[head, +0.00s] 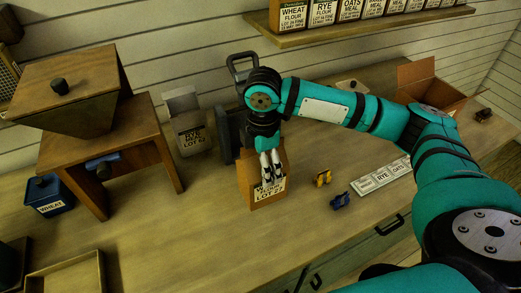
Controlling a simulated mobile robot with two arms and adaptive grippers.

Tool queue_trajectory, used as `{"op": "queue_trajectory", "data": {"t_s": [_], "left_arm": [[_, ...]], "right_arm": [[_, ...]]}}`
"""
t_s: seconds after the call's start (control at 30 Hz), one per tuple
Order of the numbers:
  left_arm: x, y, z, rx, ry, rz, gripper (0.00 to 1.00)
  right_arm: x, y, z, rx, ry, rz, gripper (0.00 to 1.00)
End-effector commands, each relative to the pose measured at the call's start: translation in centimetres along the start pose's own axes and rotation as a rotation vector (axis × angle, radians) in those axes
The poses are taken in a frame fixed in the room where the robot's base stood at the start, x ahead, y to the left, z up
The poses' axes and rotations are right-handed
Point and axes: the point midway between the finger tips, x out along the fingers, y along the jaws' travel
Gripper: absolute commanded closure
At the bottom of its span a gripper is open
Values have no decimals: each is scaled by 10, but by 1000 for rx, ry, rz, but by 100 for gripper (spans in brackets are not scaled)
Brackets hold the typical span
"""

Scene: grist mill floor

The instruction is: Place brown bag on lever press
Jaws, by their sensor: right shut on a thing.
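A brown bag (252,193) with a white label reading "LOT 27" stands upright near the middle of the counter. My right gripper (271,178) comes down from above and is shut on the bag, its fingers covering part of the top and label. The lever press (226,135), dark grey with a looped handle (241,66), stands right behind the bag. The bag and my wrist hide much of the press. I cannot tell whether the bag rests on the press or on the counter. My left gripper is not in view.
A white "RYE" bag (193,133) stands left of the press, beside a wooden hopper stand (110,165). A blue tin (48,196) is at left. Yellow (322,179) and blue (340,201) clips and a label strip (382,176) lie right. An open cardboard box (418,75) stands behind my arm.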

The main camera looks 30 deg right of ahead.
Motion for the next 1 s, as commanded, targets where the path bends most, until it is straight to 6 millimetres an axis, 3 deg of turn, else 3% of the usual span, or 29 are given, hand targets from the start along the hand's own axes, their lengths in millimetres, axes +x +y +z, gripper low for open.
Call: {"op": "queue_trajectory", "data": {"t_s": [0.3, 0.5, 0.73, 1.0], "left_arm": [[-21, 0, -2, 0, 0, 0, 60], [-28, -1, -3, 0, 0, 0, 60], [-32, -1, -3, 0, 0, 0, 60], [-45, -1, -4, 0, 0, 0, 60]], "right_arm": [[3, 77, 33, 3, 0, 2, 78], [8, 111, 48, -1, 1, 2, 78], [14, 123, 54, -3, 0, 1, 78], [45, 123, 54, -5, -1, 1, 78]]}}
